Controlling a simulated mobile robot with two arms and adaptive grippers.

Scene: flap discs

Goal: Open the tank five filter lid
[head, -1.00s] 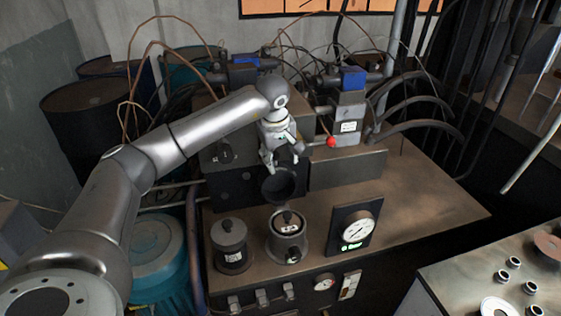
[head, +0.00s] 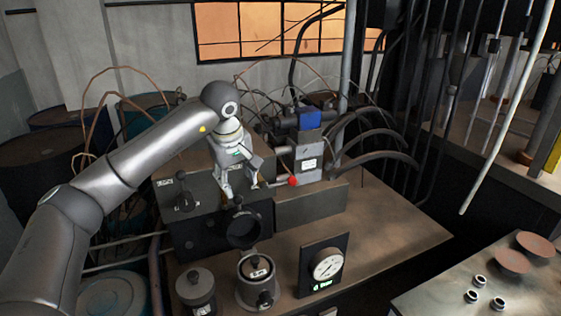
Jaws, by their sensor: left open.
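My left gripper (head: 238,190) is open, fingers pointing down over the back part of the bench. Just below it is a dark round cup-like piece (head: 243,229), its hollow side facing me, with a small knob at its upper edge. The gripper looks apart from it. In front stand a grey canister (head: 250,290) with a labelled, knobbed top and a darker canister (head: 195,287) with a knobbed lid. I cannot read which is tank five or tell whether the cup-like piece is its lid. My right gripper is not in view.
A gauge (head: 325,266) on a dark panel stands right of the canisters. A red-knobbed lever (head: 293,181) and a valve block (head: 308,155) sit right of the gripper. Bench space (head: 385,225) further right is clear. A side table (head: 455,275) holds rings and brown discs.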

